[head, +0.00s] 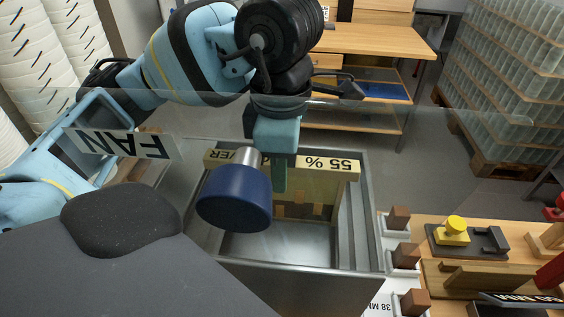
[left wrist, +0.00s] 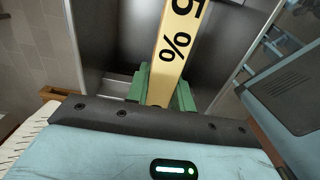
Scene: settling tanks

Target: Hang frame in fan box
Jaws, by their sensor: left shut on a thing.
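The frame (head: 336,168) is a pale yellow bar marked "55 %", with a yellowish panel hanging below it. My left gripper (head: 279,176) is shut on the middle of the bar from above. In the left wrist view, the green fingers (left wrist: 163,90) clasp the frame's bar (left wrist: 172,60) on both sides. The fan box (head: 367,235) is a grey metal box with clear panels and a "FAN" sign (head: 120,143) at its left. The frame is over the box opening, its panel reaching down into it. I cannot tell whether the bar touches the rim. My right gripper is out of view.
A dark blue round head with a silver neck (head: 235,197) stands close in front of the frame. A wooden desk (head: 380,42) and stacked glass jars (head: 505,80) are behind.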

